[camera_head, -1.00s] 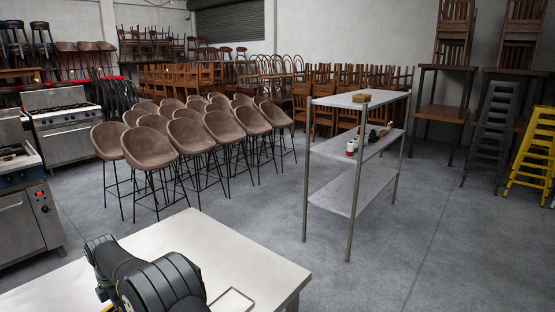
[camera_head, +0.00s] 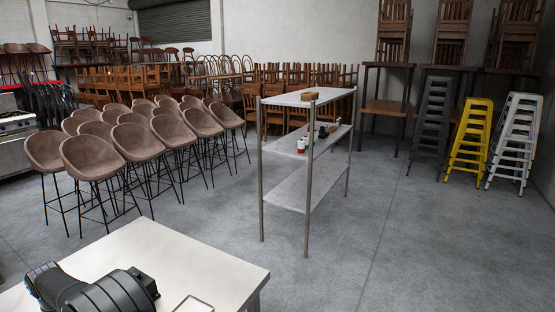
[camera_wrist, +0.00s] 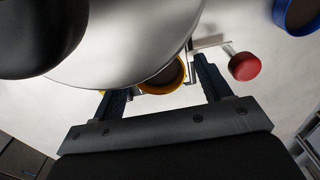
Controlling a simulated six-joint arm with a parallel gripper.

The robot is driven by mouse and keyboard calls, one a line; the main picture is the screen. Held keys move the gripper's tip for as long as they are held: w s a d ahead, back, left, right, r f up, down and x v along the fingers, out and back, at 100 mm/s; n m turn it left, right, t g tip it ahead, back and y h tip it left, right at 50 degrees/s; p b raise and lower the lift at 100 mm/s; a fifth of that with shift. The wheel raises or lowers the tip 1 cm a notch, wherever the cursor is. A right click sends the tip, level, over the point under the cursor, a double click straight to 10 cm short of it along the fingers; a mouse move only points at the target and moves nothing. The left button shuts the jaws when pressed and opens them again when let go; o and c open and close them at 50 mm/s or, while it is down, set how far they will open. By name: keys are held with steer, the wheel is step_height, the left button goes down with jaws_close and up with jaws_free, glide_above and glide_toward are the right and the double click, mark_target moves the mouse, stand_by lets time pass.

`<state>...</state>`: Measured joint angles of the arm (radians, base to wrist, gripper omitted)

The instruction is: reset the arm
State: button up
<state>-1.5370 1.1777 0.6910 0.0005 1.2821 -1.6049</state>
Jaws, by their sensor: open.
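My gripper (camera_wrist: 165,78) shows in the wrist view, with its two dark fingers spread apart. A yellow-rimmed round container (camera_wrist: 172,76) with a dark inside appears in the gap between the fingers, partly hidden by a large pale rounded shape (camera_wrist: 130,45). I cannot tell what that shape is or whether the container touches a finger. In the head view only part of my dark arm shows at the lower left, over the pale table (camera_head: 190,262); the gripper is not visible there.
In the wrist view a red round object (camera_wrist: 245,66) and a blue-rimmed container (camera_wrist: 298,16) lie to the right. In the head view, a metal shelf (camera_head: 300,190) holds small items beyond the table, brown stools (camera_head: 95,158) stand left, and open floor (camera_head: 440,250) lies right.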

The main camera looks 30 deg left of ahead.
step_height(320, 180, up, 12)
steer(key=f, duration=0.1)
step_height(320, 180, down, 12)
steer(key=shift+r, duration=0.1)
step_height(320, 180, up, 11)
steer(key=w+d+f+m, duration=0.15)
steer(key=d+m, duration=0.45)
steer(key=d, duration=0.6)
steer(key=w+d+m, duration=0.3)
steer(key=d+m, duration=0.4)
steer(key=d, duration=0.4)
steer(key=shift+n, duration=0.3)
steer(key=s+a+f, duration=0.1)
steer(key=s, duration=0.1)
steer(key=s+a+f, duration=0.1)
steer(key=s+f, duration=0.1)
steer(key=s+a+f, duration=0.1)
steer(key=s+a, duration=0.1)
steer(key=s, duration=0.1)
steer(key=shift+f, duration=0.3)
steer(key=shift+s+a+f, duration=0.2)
steer(key=shift+s+f, duration=0.1)
steer(key=shift+s, duration=0.15)
steer(key=o, duration=0.6)
